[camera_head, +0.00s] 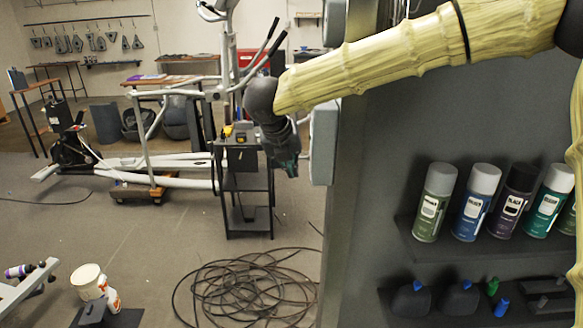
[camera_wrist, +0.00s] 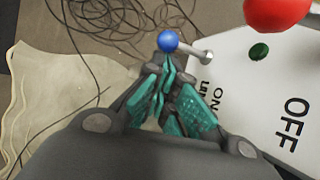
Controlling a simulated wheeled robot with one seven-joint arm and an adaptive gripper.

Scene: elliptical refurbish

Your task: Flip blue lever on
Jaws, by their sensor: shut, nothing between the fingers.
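The blue lever (camera_wrist: 168,41) has a round blue knob on a short metal rod. The rod joins a white panel (camera_wrist: 250,85) marked "ON" and "OFF" at right in the wrist view. My gripper (camera_wrist: 166,76) is shut and empty, its teal-padded fingertips just below the knob in the picture. I cannot tell whether they touch the knob. In the head view my gripper (camera_head: 290,160) is beside a white box (camera_head: 323,142) on the edge of a dark cabinet. The lever cannot be made out there.
A red ball (camera_wrist: 278,10) is at the upper right of the wrist view, near a green dot on the panel. Spray cans (camera_head: 470,205) stand on the cabinet shelf. A coiled black cable (camera_head: 245,290) lies on the floor. A black trolley (camera_head: 245,190) stands behind my gripper.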

